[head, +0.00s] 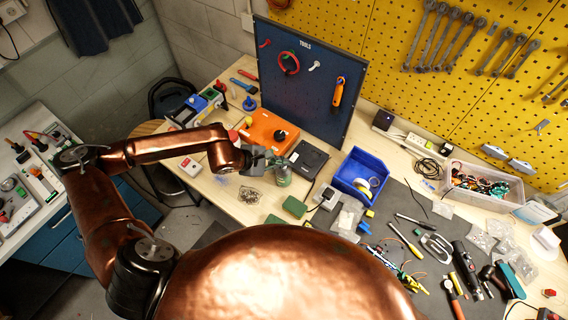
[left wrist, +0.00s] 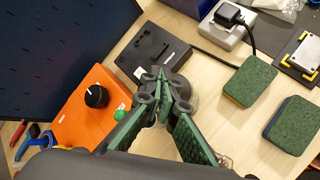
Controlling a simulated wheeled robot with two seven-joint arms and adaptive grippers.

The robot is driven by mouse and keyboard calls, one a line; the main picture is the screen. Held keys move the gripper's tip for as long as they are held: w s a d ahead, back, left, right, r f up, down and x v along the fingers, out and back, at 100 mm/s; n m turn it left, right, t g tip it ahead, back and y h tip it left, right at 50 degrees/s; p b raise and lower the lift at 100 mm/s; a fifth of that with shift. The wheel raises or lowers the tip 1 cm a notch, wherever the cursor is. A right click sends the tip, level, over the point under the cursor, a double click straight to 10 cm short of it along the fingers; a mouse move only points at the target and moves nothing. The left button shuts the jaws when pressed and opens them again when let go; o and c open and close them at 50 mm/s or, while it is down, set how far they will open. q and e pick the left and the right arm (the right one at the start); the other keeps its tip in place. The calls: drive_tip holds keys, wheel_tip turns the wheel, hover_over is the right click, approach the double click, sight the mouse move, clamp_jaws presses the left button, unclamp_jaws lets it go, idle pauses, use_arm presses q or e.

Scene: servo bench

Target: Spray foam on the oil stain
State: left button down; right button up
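I cannot make out an oil stain in either view. My right gripper is not in view.
An orange box with a black knob (head: 268,132) and a black device (head: 308,158) stand behind the can. Green sponges (head: 295,207) lie in front, right of a small pile (head: 249,195). A blue bin (head: 356,176) is to the right. The tool panel (head: 312,80) rises behind.

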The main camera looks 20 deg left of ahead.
use_arm(q)
drive_tip(key=shift+s+a+f, duration=0.1)
drive_tip(key=shift+a, duration=0.15)
drive_tip(key=shift+r+p, duration=0.3)
drive_tip(key=shift+r, duration=0.3)
wheel_tip(320, 180, up, 5)
drive_tip(key=shift+d+f+p, duration=0.1)
drive_tip(key=shift+p, duration=0.8)
